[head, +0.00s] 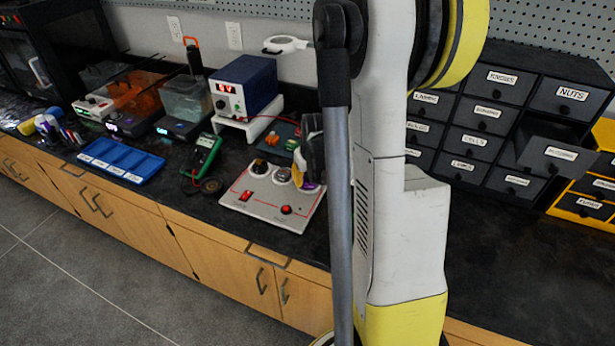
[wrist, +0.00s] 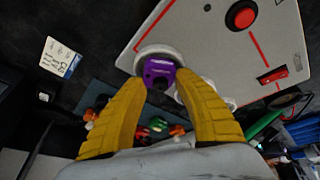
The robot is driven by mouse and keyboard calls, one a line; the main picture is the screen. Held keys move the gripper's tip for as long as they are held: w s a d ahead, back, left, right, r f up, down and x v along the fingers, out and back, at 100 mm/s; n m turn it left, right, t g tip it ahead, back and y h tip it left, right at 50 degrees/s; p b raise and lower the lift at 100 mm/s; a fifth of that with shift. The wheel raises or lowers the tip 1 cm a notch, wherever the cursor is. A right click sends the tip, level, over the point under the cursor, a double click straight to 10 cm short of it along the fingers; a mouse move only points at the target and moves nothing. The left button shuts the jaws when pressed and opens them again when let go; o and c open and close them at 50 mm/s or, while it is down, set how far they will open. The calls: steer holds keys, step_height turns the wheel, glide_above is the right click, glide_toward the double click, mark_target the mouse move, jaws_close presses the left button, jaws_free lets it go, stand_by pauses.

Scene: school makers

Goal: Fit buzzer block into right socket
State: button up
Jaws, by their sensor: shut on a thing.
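The purple buzzer block (wrist: 159,71) is between the yellow fingers of my gripper (wrist: 165,85) in the wrist view. The block is at the white ring of the end socket (wrist: 152,51); I cannot tell if it is fully down in it. In the head view a bit of purple (head: 309,186) shows at the right socket of the grey panel (head: 255,210), partly behind my gripper and arm. The middle socket (head: 282,175) looks empty. The left socket (head: 259,167) holds something dark.
The panel has a red rocker switch (head: 245,196) and a red button (head: 286,210). A green multimeter (head: 204,153) and a blue tray (head: 120,160) lie to the left. A power supply (head: 243,85) stands behind. Labelled drawers (head: 475,125) stand right, one pulled out.

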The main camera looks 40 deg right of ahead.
steer(key=o, duration=0.7)
steer(key=shift+c, duration=0.2)
steer(key=p+v, duration=0.8)
steer(key=v, duration=0.3)
stand_by(0.3)
